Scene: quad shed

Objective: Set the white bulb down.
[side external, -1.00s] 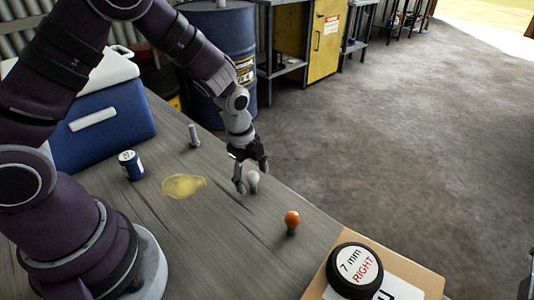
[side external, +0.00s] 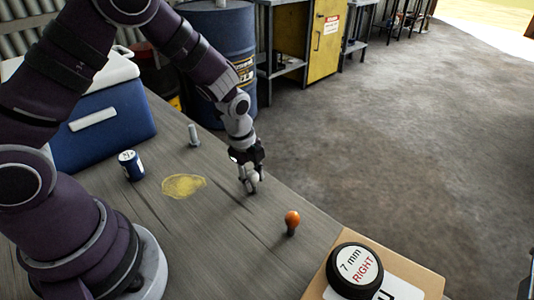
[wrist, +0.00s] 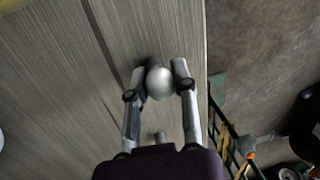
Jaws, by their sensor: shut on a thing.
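The white bulb (wrist: 160,84) is between the two fingers of my gripper (wrist: 158,76) in the wrist view, and the fingers are shut on it. In the side view the bulb (side external: 252,179) shows at the fingertips of my gripper (side external: 249,186), low over the wooden table (side external: 230,235) near its far edge. The fingers hide part of the bulb. I cannot tell whether its lower end touches the table.
An orange bulb (side external: 292,220) stands nearby on the table. A blue can (side external: 131,166), a grey bolt-like object (side external: 194,135) and a yellow stain (side external: 184,186) lie to the left. A cardboard box (side external: 415,278) with a round labelled lid (side external: 354,270) is front right.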

